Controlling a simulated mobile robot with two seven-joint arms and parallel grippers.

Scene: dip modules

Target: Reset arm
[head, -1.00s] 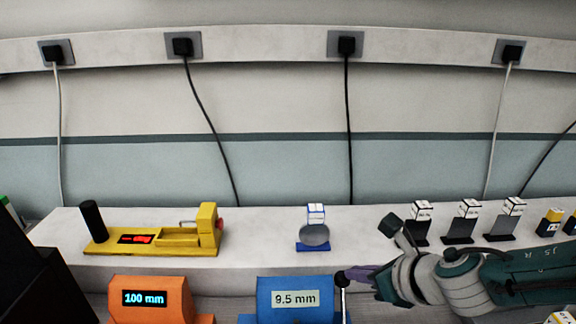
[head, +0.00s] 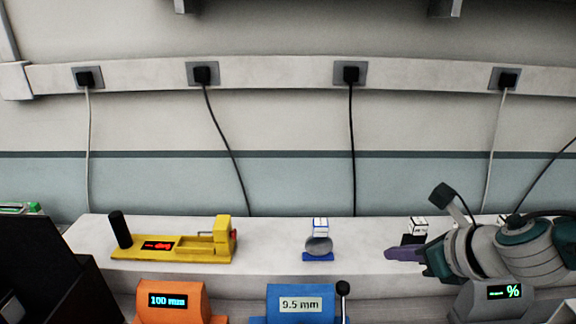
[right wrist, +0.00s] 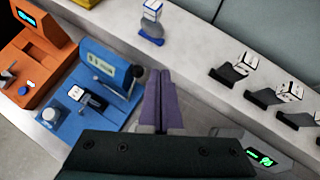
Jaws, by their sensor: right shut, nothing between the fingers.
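My right gripper (head: 392,254) comes in from the right in the head view, its purple fingers pointing left in front of the white shelf. In the right wrist view its purple fingers (right wrist: 160,80) lie together, shut and empty. They are beside the blue device (right wrist: 100,78) with the 9.5 mm display, apart from it as far as I can tell. The blue device also shows in the head view (head: 300,304), with a black-knobbed lever (head: 343,289) at its right. My left gripper is not in view.
An orange device (head: 168,301) reading 100 mm stands left of the blue one. A yellow device (head: 190,247) and a small blue stand (head: 318,256) sit on the shelf (head: 270,235). A grey device (head: 500,298) with a % display is below my right arm. Dark stands (right wrist: 262,98) hold white boxes.

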